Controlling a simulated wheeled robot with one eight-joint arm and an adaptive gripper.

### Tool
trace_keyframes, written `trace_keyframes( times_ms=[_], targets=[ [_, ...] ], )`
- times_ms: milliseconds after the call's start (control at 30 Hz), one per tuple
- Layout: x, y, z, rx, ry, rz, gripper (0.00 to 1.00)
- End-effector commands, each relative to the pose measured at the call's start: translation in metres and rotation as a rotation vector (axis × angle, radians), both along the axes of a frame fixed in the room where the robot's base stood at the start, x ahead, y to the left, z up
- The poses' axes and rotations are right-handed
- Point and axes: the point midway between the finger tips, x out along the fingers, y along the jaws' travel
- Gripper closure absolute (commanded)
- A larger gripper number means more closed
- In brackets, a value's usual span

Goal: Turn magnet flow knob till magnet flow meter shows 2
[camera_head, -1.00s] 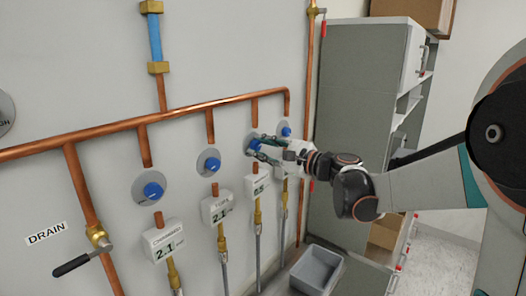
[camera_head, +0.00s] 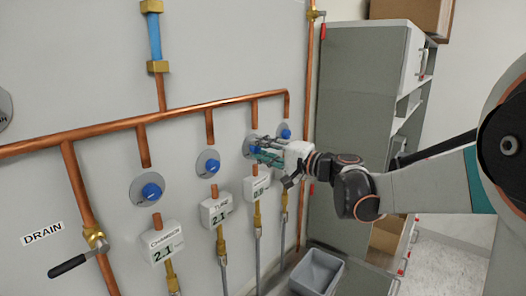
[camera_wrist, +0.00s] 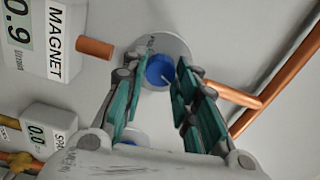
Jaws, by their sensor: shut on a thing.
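The magnet flow knob (camera_head: 255,149) is a blue knob on a round grey plate, third from the left on the wall. It also shows in the wrist view (camera_wrist: 159,70), between my fingertips. My gripper (camera_head: 264,152) is shut on it, with teal-padded fingers (camera_wrist: 161,66) on either side. The magnet flow meter (camera_head: 257,187) is a white box below the knob. In the wrist view this meter (camera_wrist: 40,35) is labelled MAGNET and reads 0.9, with its left part cut off by the frame edge.
The chamber meter (camera_head: 162,242) and another meter (camera_head: 216,209) each read 2.1. Their blue knobs (camera_head: 152,191) (camera_head: 212,165) are to the left. A fourth knob (camera_head: 285,133) is close by on the right; its meter (camera_wrist: 42,133) reads 0.0. Copper pipes (camera_head: 120,128) run along the wall.

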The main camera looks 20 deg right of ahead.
Motion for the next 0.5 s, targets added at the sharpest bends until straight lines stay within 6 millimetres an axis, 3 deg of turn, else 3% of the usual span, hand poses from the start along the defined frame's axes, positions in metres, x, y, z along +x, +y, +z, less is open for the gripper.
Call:
trace_keyframes(
  times_ms=[500],
  targets=[
    [-0.0007,0.0004,-0.0012,-0.075,-0.052,0.001,0.96]
  ],
)
